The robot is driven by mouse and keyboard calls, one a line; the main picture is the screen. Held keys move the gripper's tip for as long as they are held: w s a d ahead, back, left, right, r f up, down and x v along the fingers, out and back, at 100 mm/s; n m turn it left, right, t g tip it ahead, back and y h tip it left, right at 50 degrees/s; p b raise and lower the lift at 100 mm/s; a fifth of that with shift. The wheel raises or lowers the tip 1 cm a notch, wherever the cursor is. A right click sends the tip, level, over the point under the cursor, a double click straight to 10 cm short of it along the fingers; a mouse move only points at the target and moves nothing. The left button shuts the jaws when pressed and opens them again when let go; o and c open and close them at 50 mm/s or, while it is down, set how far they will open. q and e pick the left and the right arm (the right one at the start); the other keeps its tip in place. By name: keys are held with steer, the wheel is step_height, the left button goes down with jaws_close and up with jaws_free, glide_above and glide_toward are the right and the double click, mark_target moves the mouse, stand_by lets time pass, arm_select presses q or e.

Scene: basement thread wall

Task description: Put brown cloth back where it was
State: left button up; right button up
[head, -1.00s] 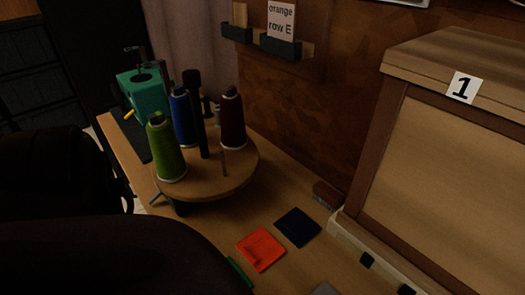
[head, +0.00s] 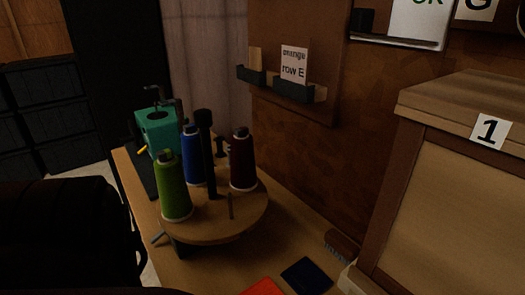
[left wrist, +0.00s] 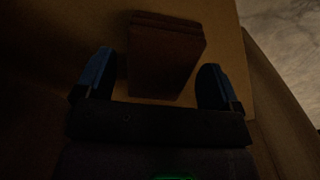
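In the left wrist view, a dark brown, flat-sided thing (left wrist: 165,58) lies on a tan surface, just beyond and between the blue fingertips; it may be the folded brown cloth, but the dim light leaves this unsure. My left gripper (left wrist: 154,78) is open, with a gap between the left finger and the brown thing. In the head view, no brown cloth can be made out. An orange-red cloth square (head: 264,287) and a dark blue one (head: 307,276) lie on the table. My right gripper is in neither view.
A round wooden stand (head: 225,222) holds green (head: 174,190), blue (head: 193,158) and dark red (head: 243,162) thread cones. A teal machine (head: 157,131) stands behind it. A brush (head: 341,245) lies beside the wooden box marked 1 (head: 450,190). A card (head: 293,64) reads "orange row E".

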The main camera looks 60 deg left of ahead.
arm_select(q)
steer(key=r, duration=0.1)
steer(key=r+p, duration=0.2)
steer(key=r, duration=0.1)
steer(key=shift+w, duration=0.35)
step_height(320, 180, up, 3)
steer(key=shift+s+r+p, duration=0.15)
steer(key=shift+p, duration=0.55)
steer(key=shift+s+r, duration=0.15)
steer(key=shift+r, duration=0.15)
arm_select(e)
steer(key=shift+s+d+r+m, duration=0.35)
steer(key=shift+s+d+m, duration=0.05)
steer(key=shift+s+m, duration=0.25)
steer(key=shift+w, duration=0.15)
